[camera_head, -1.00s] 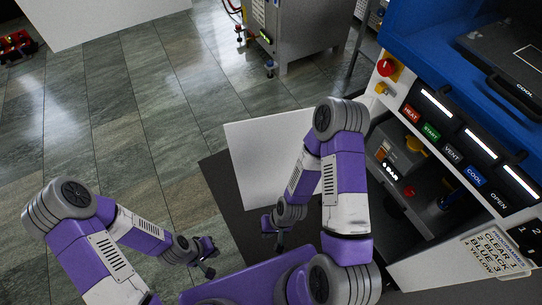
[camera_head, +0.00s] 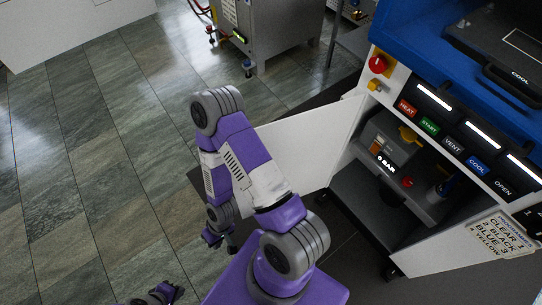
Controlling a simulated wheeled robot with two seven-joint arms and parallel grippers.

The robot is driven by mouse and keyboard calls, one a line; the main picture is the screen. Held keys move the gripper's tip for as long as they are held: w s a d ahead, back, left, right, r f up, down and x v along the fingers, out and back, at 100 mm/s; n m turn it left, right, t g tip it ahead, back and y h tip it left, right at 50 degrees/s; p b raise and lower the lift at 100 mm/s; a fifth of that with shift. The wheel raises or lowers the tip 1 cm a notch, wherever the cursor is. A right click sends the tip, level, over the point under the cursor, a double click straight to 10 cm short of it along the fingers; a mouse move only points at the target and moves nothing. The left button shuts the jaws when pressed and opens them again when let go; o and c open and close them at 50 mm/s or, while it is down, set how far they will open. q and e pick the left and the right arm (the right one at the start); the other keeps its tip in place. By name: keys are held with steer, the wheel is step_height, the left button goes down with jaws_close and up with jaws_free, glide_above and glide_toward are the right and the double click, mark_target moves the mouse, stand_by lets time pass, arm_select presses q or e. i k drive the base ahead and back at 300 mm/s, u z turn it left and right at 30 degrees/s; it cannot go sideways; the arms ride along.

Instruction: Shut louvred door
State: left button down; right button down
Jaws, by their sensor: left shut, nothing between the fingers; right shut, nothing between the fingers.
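A plain white door panel (camera_head: 306,150) stands open at the left side of the press cabinet, reaching out over the floor. No louvres can be made out on the face I see, and my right arm hides part of it. The cabinet's dark opening (camera_head: 368,205) is exposed. My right gripper (camera_head: 221,241) is shut and empty, low and to the left of the panel; I cannot tell whether it touches it. My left gripper (camera_head: 170,292) is shut and empty at the bottom edge, well away from the panel and partly cut off.
The blue press (camera_head: 430,50) has a row of labelled buttons and a red knob (camera_head: 377,64). Inside the cabinet is a grey unit with a gauge (camera_head: 388,150). A programme card (camera_head: 497,238) is at the right. A steel cabinet (camera_head: 270,30) stands behind. The tiled floor at left is clear.

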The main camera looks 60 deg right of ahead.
mark_target(306, 147)
steer(key=i, duration=2.75)
steer(key=z, duration=4.65)
steer(key=i, duration=0.5)
steer(key=u, duration=0.5)
steer(key=k, duration=0.2)
steer(key=u, duration=0.75)
steer(key=i, duration=0.25)
steer(key=z, duration=0.35)
